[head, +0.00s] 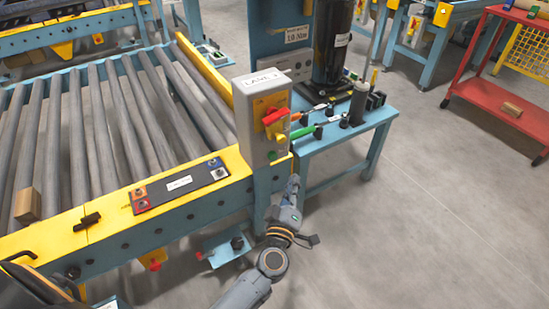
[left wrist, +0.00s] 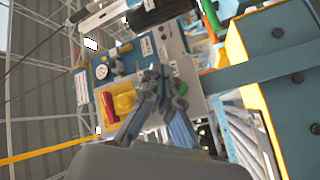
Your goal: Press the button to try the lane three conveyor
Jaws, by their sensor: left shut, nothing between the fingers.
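The grey control box (head: 262,115) labelled LANE 3 stands at the conveyor's front right corner. It carries a red rotary handle (head: 275,117) on a yellow plate, and a green button (head: 272,155) low on its face. My left gripper (head: 294,185) is shut and empty, just below and to the right of the box. In the left wrist view the fingers (left wrist: 163,85) point towards the box face, between the red handle (left wrist: 111,103) and the green button (left wrist: 182,89). I cannot tell whether they touch it. My right gripper is out of view.
The roller conveyor (head: 120,230) has a black button panel (head: 180,184) on its yellow edge and a small cardboard box (head: 27,205) on its rollers. A blue side table (head: 345,132) with tools stands right of the control box. A red cart (head: 490,100) stands farther right. Floor between is clear.

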